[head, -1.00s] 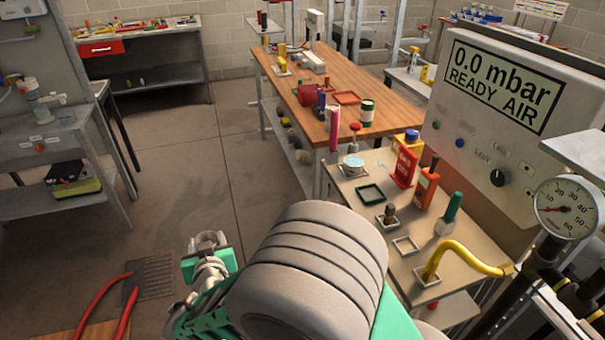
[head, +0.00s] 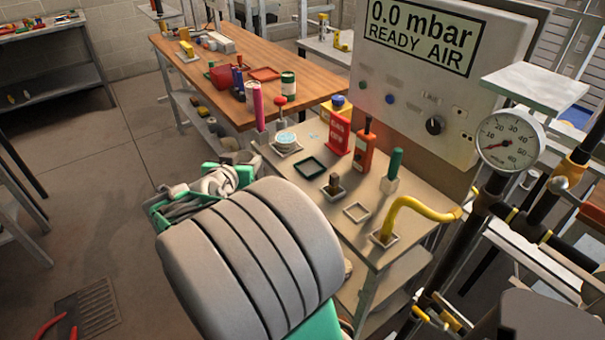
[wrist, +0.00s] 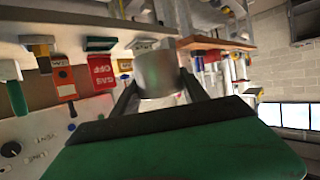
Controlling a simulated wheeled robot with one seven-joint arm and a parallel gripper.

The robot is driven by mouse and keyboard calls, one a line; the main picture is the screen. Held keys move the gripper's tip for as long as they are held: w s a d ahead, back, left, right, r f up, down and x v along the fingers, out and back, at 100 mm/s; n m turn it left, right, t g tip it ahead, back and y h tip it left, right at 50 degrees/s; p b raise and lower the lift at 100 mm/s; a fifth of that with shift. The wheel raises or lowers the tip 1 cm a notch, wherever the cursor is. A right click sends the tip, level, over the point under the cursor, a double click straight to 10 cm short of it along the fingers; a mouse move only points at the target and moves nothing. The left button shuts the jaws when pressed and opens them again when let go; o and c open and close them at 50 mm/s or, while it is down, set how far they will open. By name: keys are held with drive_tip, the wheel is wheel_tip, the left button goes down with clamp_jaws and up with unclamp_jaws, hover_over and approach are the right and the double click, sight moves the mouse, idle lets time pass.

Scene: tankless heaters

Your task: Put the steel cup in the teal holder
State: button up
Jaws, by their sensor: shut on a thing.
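My gripper (wrist: 158,88) is shut on the steel cup (wrist: 157,72), a plain grey metal cup between its two fingers in the wrist view. In the head view my gripper (head: 203,190) is left of the small bench, partly behind my own arm, and the cup is hard to make out there. The teal holder (head: 311,167) is a dark green square frame on the small bench, to the right of my gripper and empty. It also shows in the wrist view (wrist: 100,44), apart from the cup.
A wooden table (head: 222,84) is behind.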

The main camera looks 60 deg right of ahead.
drive_tip(key=s+d+r+m+g+b, duration=0.1)
drive_tip(key=s+d+m+g, duration=0.1)
drive_tip(key=s+d, duration=0.35)
drive_tip(key=s+d+r+m+g, duration=0.1)
drive_tip(key=s+d+m+g, duration=0.1)
drive_tip(key=s, duration=0.6)
drive_tip(key=s+d+r+m+g+b, duration=0.1)
drive_tip(key=s+d+r+m+g, duration=0.2)
drive_tip(key=s, duration=0.4)
drive_tip(key=shift+n+t, duration=0.3)
drive_tip(key=shift+n, duration=0.3)
drive_tip(key=w+d+f, duration=0.3)
drive_tip(key=w+d+f+p, duration=0.1)
drive_tip(key=w+d+f, duration=0.1)
drive_tip(key=w+f, duration=0.1)
drive_tip(key=w+d+f, duration=0.3)
drive_tip(key=w+f, duration=0.1)
drive_tip(key=shift+w+d+f, duration=0.1)
drive_tip(key=shift+w+d, duration=0.1)
drive_tip(key=shift+d, duration=0.1)
drive_tip(key=shift+w+d+f+h, duration=0.15)
drive_tip(key=shift+w+f+h, duration=0.05)
drive_tip(key=shift+f+h, duration=0.1)
drive_tip(key=f, duration=0.3)
drive_tip(key=shift+w+d+f+p, duration=0.1)
drive_tip(key=shift+w+f+p, duration=0.1)
drive_tip(key=shift+p, duration=0.2)
drive_tip(key=shift+f, duration=0.1)
